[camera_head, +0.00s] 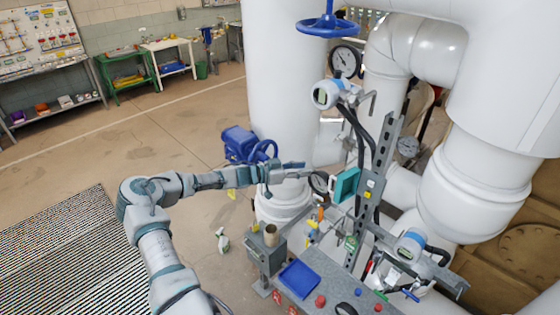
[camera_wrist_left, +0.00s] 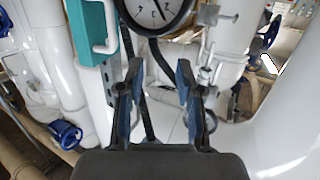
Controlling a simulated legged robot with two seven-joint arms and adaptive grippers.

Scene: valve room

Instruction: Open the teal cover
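The teal cover (camera_head: 346,185) is a small box-like piece on the upright grey metal post, right of my left gripper in the head view. In the left wrist view the teal cover (camera_wrist_left: 86,30) is at the upper left, with a white handle (camera_wrist_left: 110,30) on its side. My left gripper (camera_head: 298,171) is stretched out in front of the white pipe, left of the cover and apart from it. In the left wrist view the gripper (camera_wrist_left: 160,72) has its two fingers spread with nothing between them. The cover's inside is hidden. My right gripper is not in view.
A round gauge (camera_wrist_left: 158,10) sits beside the cover, beyond my fingertips; it also shows in the head view (camera_head: 319,182). Thick white pipes (camera_head: 282,90) surround the post. A grey control desk (camera_head: 325,285) with a blue tray (camera_head: 299,279) stands below. The floor at left is open.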

